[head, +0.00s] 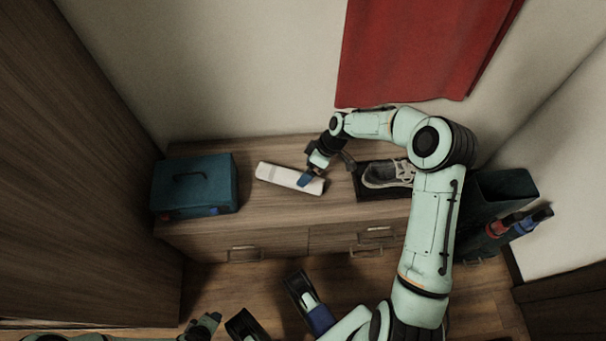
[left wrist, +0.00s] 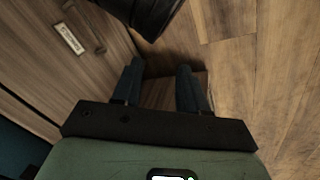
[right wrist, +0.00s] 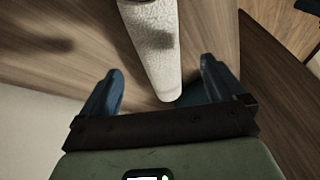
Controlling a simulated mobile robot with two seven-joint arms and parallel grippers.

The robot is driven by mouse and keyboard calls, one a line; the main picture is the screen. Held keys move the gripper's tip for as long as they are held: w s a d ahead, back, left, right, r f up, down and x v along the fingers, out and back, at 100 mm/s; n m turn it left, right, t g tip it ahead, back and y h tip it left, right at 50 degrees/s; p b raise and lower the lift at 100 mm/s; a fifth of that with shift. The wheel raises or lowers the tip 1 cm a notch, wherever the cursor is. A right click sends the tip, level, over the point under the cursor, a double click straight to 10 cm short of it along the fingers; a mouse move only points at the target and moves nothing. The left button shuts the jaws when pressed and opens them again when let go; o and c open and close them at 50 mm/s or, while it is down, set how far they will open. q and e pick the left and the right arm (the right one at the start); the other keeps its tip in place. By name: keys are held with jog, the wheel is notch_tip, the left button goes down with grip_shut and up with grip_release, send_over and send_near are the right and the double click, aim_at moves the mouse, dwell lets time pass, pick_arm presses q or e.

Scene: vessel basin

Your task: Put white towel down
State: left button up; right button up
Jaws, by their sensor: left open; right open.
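The white towel (head: 285,176) is a long, narrow folded strip lying flat on the wooden cabinet top. My right gripper (head: 311,178) is over the towel's right end. In the right wrist view, the towel (right wrist: 150,45) reaches in from the top between the open fingers of my right gripper (right wrist: 161,65). Gaps show between the towel and both fingers, and a shadow falls across it. My left gripper (left wrist: 155,66) is open and empty, low in front of the cabinet, with drawer fronts and wooden floor behind it.
On the cabinet top (head: 250,222), a teal box (head: 193,184) with a handle stands at left and a grey shoe (head: 387,173) sits in a dark tray at right. A dark bin (head: 505,187) is farther right. Red cloth (head: 420,50) hangs on the wall.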

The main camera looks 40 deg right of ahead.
pick_arm(q)
jog(key=s, duration=0.1)
jog(key=d+r+p, duration=0.1)
jog(key=s+g, duration=0.1)
jog(key=shift+s+d+r, duration=0.25)
jog(key=shift+s+r, duration=0.1)
jog(key=shift+r, duration=0.05)
pick_arm(e)
jog(key=v, duration=0.6)
pick_arm(q)
jog(key=shift+a, duration=0.1)
